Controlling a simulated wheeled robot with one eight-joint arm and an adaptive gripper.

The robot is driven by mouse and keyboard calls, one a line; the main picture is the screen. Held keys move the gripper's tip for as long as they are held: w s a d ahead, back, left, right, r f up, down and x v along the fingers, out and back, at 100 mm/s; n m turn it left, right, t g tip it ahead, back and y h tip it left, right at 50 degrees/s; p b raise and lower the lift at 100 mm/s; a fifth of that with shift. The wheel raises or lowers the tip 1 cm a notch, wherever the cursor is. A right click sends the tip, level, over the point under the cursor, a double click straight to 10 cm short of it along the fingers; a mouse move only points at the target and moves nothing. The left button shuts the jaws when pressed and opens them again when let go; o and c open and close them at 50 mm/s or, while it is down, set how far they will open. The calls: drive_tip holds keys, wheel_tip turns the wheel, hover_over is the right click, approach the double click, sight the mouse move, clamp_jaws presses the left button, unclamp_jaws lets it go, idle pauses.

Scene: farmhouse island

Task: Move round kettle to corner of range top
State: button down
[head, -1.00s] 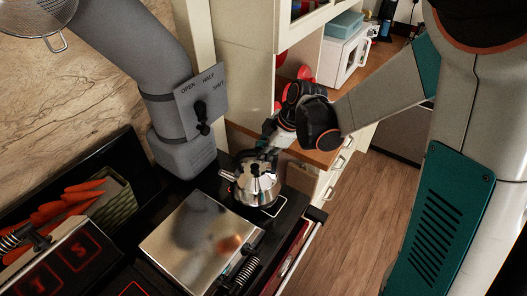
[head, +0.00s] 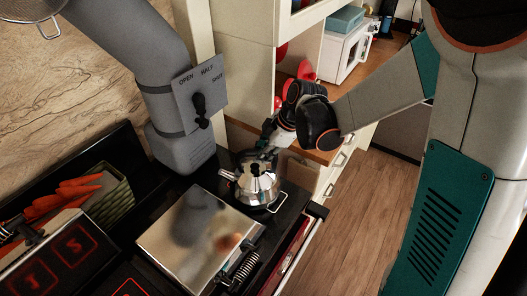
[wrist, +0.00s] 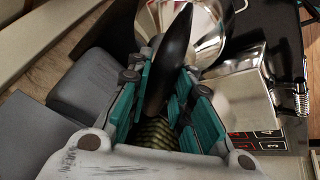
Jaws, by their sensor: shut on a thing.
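The round kettle (head: 257,188) is shiny metal with a black knob on its lid and a short spout pointing left. It sits upright at the far right end of the dark range top (head: 290,212), beside the grey pipe. My gripper (head: 268,152) reaches it from the back right. In the wrist view my gripper (wrist: 160,112) has its teal fingers shut around the black kettle handle (wrist: 172,62), and the shiny kettle body (wrist: 215,25) lies just beyond. Whether the kettle base touches the surface is hard to tell.
A shiny metal plate (head: 197,237) with a spring handle lies close in front of the kettle. A thick grey pipe (head: 185,150) with a lever plate stands at its left. A green tray of carrots (head: 113,203) is further left. A wooden counter borders the back right.

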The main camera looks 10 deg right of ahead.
drive_tip(key=shift+f+b, duration=0.4)
drive_tip(key=shift+f, duration=0.05)
drive_tip(key=c, duration=1.3)
unclamp_jaws()
drive_tip(key=shift+c, duration=0.2)
drive_tip(key=shift+r, duration=0.1)
drive_tip(key=v, duration=1.2)
drive_tip(key=shift+s, duration=0.2)
drive_tip(key=s+d+f+m+t+h+b, duration=0.2)
drive_tip(key=s+f+m+b, duration=0.2)
drive_tip(key=s+m+b, duration=0.2)
drive_tip(key=s+d+f+m+t+h+b, duration=0.2)
drive_tip(key=s+f+m+b, duration=0.3)
drive_tip(key=s+m, duration=0.6)
drive_tip(key=shift+d+f+t+b, duration=0.2)
drive_tip(key=shift+d+t+b, duration=0.1)
drive_tip(key=shift+b, duration=0.65)
